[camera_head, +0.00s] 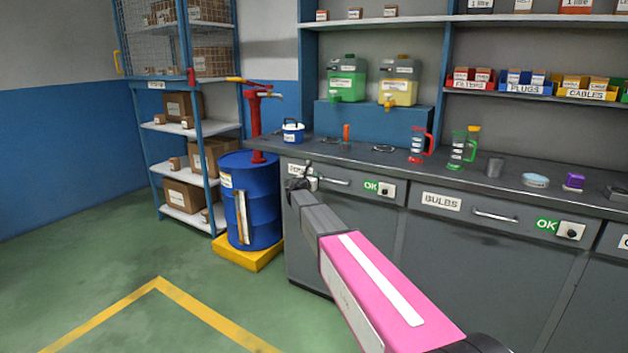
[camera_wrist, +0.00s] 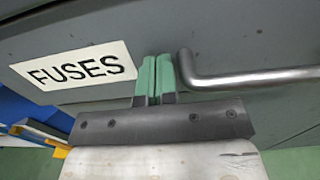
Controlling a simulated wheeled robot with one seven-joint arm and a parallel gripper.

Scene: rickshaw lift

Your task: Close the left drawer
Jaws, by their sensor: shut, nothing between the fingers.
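The left drawer (camera_head: 362,197) is at the left end of the grey workbench, with a bar handle (camera_head: 335,182) and a label partly hidden by my arm. It looks about flush with the bench front. The wrist view shows its grey front (camera_wrist: 235,40) with a FUSES label (camera_wrist: 75,68) and the handle's bent left end (camera_wrist: 250,77). My gripper (camera_wrist: 156,80) is shut and empty, its green fingertips between label and handle, at or very close to the drawer front; contact cannot be told. In the head view my gripper (camera_head: 299,178) is at the drawer's left part.
The BULBS drawer (camera_head: 480,212) is to the right and looks shut. A blue barrel (camera_head: 249,205) with a red pump stands on a yellow base left of the bench. Bottles and jugs stand on the worktop (camera_head: 350,153). The green floor (camera_head: 110,270) at left is clear.

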